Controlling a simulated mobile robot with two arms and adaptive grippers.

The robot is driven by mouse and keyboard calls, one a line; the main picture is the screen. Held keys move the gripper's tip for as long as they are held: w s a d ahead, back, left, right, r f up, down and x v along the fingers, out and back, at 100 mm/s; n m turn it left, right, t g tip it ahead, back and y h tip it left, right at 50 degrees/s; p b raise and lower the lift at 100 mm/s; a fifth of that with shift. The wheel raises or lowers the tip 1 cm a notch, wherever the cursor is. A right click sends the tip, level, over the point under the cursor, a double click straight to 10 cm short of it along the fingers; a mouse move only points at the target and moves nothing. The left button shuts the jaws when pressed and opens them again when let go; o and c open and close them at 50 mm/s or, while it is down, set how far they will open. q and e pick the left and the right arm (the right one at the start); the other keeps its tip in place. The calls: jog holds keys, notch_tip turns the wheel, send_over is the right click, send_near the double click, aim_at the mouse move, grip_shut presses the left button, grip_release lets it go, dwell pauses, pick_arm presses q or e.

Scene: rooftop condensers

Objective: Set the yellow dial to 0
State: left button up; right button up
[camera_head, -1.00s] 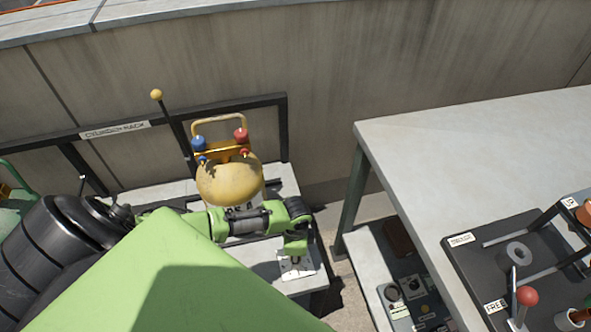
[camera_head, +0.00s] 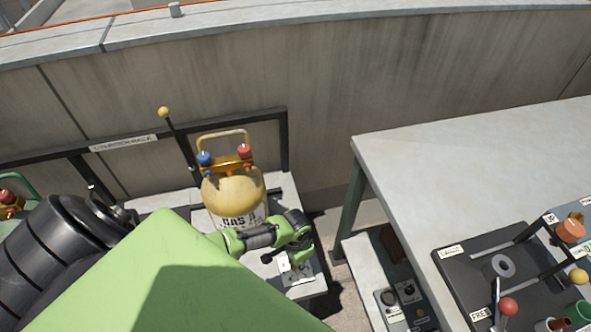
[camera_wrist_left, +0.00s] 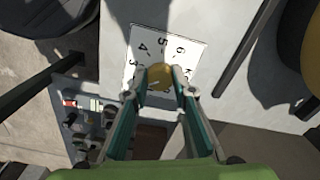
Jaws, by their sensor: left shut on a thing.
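The yellow dial (camera_wrist_left: 160,74) shows in the left wrist view between the fingertips of my left gripper (camera_wrist_left: 163,88). The gripper is shut on it, with one finger on each side. A white scale plate (camera_wrist_left: 145,38) lies under the dial, with the numbers 3, 4, 5 and 6 readable; the rest is covered by the fingers or too small to read. The dial's pointer cannot be made out. In the head view my left gripper (camera_head: 285,262) reaches down to the white plate (camera_head: 298,273) at the bench's front right corner and hides the dial. My right gripper is not in view.
A yellow gas cylinder (camera_head: 235,190) with red and blue knobs stands on the bench behind my arm. A lever with a yellow ball (camera_head: 163,112) rises beside it. A grey table (camera_head: 480,160) stands at the right, carrying a black panel (camera_head: 460,275). A narrow gap separates bench and table.

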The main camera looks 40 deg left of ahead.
pick_arm(q)
jog(key=n+p, duration=0.1)
jog(key=n, duration=0.1)
jog(key=n+p, duration=0.1)
jog(key=shift+d+r+n, duration=0.1)
jog(key=shift+r+n, duration=0.1)
jog(key=shift+n, duration=0.2)
jog(key=n+p, duration=0.2)
jog(key=n, duration=0.2)
jog(key=shift+n, duration=0.3)
jog(key=n+p, duration=0.1)
jog(key=n, duration=0.3)
jog(key=shift+f+p, duration=0.1)
jog(key=shift+p, duration=0.2)
jog(key=n, duration=0.4)
jog(key=shift+w+p, duration=0.1)
jog(key=shift+p, duration=0.25)
jog(key=shift+n, duration=0.5)
jog(key=o, duration=1.1)
notch_tip(320, 180, up, 12)
